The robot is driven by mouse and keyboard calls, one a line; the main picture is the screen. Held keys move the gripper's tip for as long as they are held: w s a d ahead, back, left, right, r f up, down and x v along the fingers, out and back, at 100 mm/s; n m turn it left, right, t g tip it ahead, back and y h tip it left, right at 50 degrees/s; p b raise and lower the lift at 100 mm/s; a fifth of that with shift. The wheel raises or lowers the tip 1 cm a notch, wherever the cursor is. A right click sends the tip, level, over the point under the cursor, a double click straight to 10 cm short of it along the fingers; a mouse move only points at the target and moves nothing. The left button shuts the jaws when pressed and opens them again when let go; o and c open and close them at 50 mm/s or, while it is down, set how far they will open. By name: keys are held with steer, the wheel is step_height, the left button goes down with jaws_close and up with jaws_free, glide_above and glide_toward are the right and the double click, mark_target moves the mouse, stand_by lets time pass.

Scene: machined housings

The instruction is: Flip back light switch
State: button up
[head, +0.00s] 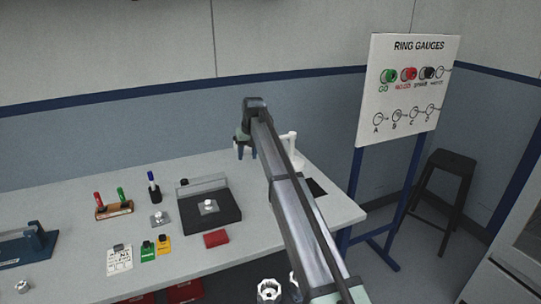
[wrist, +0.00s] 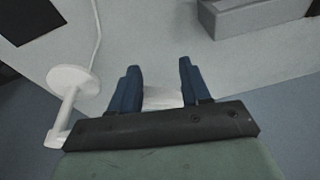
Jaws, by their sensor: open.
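My gripper (wrist: 160,80) is open, its two blue fingers apart and pointing down over the back of the grey table; it also shows in the head view (head: 246,154). A small white block (wrist: 162,97) lies between and beyond the fingers in the wrist view, partly hidden by my gripper's dark bar. I cannot tell if it is the light switch or whether the fingers touch it. A white lamp-like stand (wrist: 72,88) with a round disc and stem is left of the fingers. It shows in the head view (head: 292,146) right of my gripper, partly behind my arm. No switch lever is clearly visible.
A thin white cable (wrist: 97,30) runs near the disc. A black pad (head: 316,187) lies at the table's right. A black-based fixture (head: 205,222) with a grey bar (wrist: 255,18) stands left of my arm.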

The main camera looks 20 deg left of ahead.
steer(key=w+d+f+t, duration=0.1)
steer(key=w+d+f, duration=0.1)
steer(key=w+d, duration=0.3)
steer(key=shift+w+d+m+y, duration=0.2)
steer(key=shift+d+m+y, duration=0.1)
steer(key=shift+d, duration=0.8)
